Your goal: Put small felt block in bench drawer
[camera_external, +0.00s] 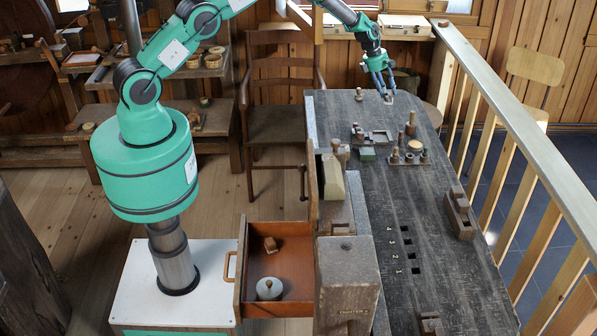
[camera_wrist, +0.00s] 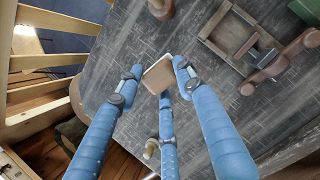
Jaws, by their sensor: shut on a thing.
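My gripper (camera_external: 385,92) has three blue fingers and is low over the far end of the dark bench. In the wrist view my gripper (camera_wrist: 159,82) is shut on a small tan block with a pale edge, which I take for the small felt block (camera_wrist: 158,76). The block is small and partly hidden by the fingers in the external view (camera_external: 388,98); I cannot tell whether it touches the bench top. The bench drawer (camera_external: 243,272) is pulled out at the bench's near left side. It holds a brown wooden piece (camera_external: 271,244) and a grey round knobbed piece (camera_external: 269,289).
On the bench (camera_external: 440,270) are a metal-and-wood tool (camera_external: 375,136), a green block (camera_external: 367,155), a rack with upright pegs (camera_external: 409,158) and a wooden plane (camera_external: 459,213). A vise (camera_external: 333,180) rises between bench top and drawer. A railing (camera_external: 500,100) runs along the right.

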